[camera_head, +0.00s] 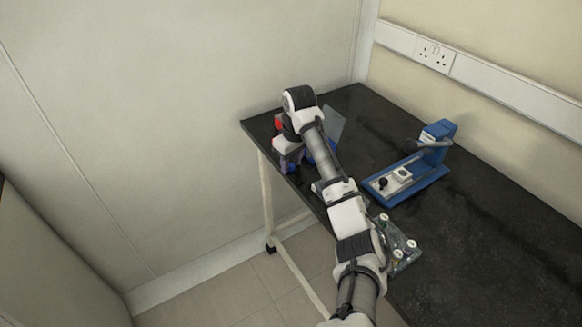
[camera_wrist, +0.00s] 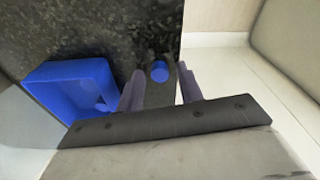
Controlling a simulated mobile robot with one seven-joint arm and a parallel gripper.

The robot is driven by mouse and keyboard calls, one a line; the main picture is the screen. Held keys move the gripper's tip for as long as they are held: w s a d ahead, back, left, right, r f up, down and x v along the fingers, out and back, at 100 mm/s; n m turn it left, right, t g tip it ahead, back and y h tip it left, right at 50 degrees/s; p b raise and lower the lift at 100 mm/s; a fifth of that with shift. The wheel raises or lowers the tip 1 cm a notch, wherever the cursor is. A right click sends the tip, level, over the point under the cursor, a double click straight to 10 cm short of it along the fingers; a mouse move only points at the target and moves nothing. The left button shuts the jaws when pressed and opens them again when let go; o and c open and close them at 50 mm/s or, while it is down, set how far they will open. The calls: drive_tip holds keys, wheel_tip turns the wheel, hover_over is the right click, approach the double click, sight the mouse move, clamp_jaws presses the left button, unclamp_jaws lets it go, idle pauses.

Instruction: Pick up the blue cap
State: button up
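The blue cap (camera_wrist: 159,72) is a small round blue piece near the table edge in the wrist view. It lies between the fingertips of my gripper (camera_wrist: 160,82), with a finger on each side. The fingers stand apart, and a gap shows on both sides of the cap. A dark grey shape shows below the cap between the fingers; I cannot tell what it is.
A blue tray (camera_wrist: 68,84) with a blue piece inside lies left of my gripper. On the black table (camera_head: 470,225) stand a blue device (camera_head: 437,155) and, beside my arm, a clear plate with several pale round knobs (camera_head: 410,243). The table's right part is clear.

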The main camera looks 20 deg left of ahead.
clamp_jaws()
drive_tip(key=shift+r, duration=0.2)
idle(0.3)
